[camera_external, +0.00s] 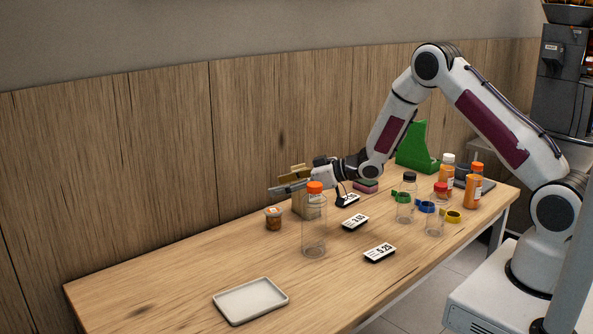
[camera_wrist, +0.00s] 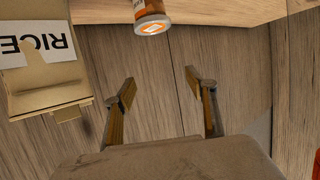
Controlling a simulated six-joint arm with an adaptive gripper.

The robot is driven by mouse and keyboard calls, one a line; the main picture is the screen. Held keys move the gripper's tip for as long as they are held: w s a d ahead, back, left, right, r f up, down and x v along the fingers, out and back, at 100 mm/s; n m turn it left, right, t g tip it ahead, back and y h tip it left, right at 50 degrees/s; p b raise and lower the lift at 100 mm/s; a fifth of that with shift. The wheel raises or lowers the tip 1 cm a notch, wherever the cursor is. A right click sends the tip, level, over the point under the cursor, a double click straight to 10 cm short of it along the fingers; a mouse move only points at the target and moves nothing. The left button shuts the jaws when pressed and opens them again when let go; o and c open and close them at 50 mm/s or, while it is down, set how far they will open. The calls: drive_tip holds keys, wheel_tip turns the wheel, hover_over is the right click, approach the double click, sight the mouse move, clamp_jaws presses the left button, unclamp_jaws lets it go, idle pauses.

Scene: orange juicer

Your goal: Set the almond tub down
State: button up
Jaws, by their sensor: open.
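The almond tub (camera_external: 273,218) is a small clear tub with brown contents and an orange label. It stands upright on the table, left of the tall orange-capped bottle. In the wrist view the tub (camera_wrist: 151,20) is at the top edge, partly cut off, its orange-and-white lid label showing. My gripper (camera_external: 272,189) is above the tub's level and apart from it. In the wrist view its two fingers (camera_wrist: 163,84) are spread with nothing between them.
A rice package (camera_wrist: 38,62) stands close beside my gripper. A tall clear bottle (camera_external: 314,230) with an orange cap stands in front of it. A white tray (camera_external: 232,315) lies at the table's front left. Price signs (camera_external: 379,253) and more bottles (camera_external: 435,215) stand right.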

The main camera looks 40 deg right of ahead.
drive_tip(key=s+d+r+m+h, duration=0.25)
drive_tip(key=d+r+h, duration=0.35)
drive_tip(key=r, duration=0.7)
drive_tip(key=s+d+r+m+g+h, duration=0.1)
drive_tip(key=s+d+r, duration=0.25)
drive_tip(key=s, duration=0.25)
drive_tip(key=s+d+r+m+h, duration=0.1)
drive_tip(key=s+d+r, duration=0.2)
drive_tip(key=s+r, duration=0.25)
drive_tip(key=s+a+m+g, duration=0.1)
drive_tip(key=s+g, duration=0.4)
drive_tip(key=s, duration=3)
drive_tip(key=shift+s+f+m, duration=0.15)
drive_tip(key=shift+s+m, duration=0.05)
drive_tip(key=shift+m, duration=0.35)
